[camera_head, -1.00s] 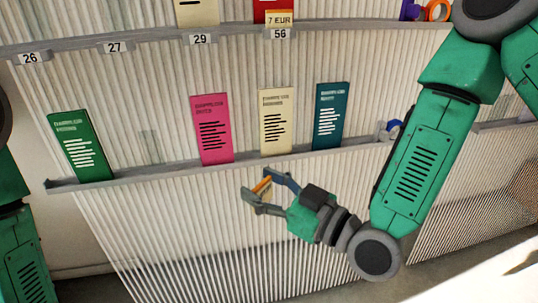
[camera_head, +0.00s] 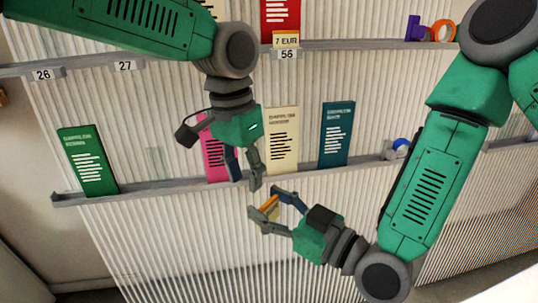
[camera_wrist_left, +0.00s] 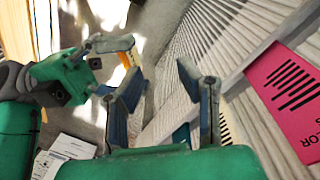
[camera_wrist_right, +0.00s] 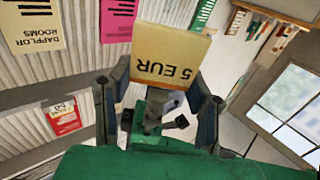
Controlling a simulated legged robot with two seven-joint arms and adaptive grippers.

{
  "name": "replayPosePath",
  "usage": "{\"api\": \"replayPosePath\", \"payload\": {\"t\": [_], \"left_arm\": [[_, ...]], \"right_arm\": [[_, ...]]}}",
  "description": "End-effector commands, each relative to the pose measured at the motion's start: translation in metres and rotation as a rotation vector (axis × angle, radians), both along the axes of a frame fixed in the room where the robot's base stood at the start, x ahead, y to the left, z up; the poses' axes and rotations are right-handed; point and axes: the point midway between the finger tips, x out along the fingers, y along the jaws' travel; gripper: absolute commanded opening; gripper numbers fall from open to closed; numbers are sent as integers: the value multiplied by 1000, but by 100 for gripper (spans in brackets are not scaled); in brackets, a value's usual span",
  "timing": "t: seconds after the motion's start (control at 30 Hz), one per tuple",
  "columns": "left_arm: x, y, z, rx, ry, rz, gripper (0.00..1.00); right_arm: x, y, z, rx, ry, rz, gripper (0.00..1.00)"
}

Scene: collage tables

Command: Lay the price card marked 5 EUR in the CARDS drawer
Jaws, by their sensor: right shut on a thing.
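The price card marked 5 EUR (camera_wrist_right: 172,55) is cream and faces the right wrist view with its print upside down. My right gripper (camera_head: 270,203) is shut on it, in front of the ribbed wall just below the lower shelf. In the head view only an orange-yellow sliver of the card (camera_head: 269,203) shows between the fingers; its edge also shows in the left wrist view (camera_wrist_left: 126,58). My left gripper (camera_head: 246,181) is open and empty, just above the right one, fingers pointing down. I cannot make out a CARDS drawer in any view.
The lower shelf (camera_head: 150,188) holds green (camera_head: 88,160), pink (camera_head: 214,155), cream (camera_head: 282,140) and teal (camera_head: 336,135) leaflets; my left gripper partly covers the pink one. The upper shelf has number tags and a 7 EUR card (camera_head: 286,40). Purple and orange items (camera_head: 441,31) stand at its right.

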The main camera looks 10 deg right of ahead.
Motion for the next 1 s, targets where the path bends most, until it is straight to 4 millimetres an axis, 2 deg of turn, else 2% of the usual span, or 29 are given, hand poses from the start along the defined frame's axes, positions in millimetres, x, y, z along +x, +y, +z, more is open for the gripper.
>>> {"api": "replayPosePath", "payload": {"t": [0.03,0.13,0.23,0.33,0.47,0.8,1.0], "left_arm": [[-6,-14,12,3,-8,-13,31],[-13,-29,32,9,-21,-20,31],[-17,-37,42,12,-29,-22,31],[-19,-40,42,13,-29,-23,31],[-20,-40,25,15,-26,-24,31],[-25,-45,-39,15,-26,-24,31],[-27,-46,-65,15,-28,-24,31]], "right_arm": [[0,0,0,0,0,0,33],[0,1,0,-1,1,0,33],[0,1,0,-1,0,0,33],[1,1,0,-1,0,0,33],[1,1,0,-1,0,0,33],[0,0,0,0,0,0,33],[0,0,0,0,0,0,33]]}}
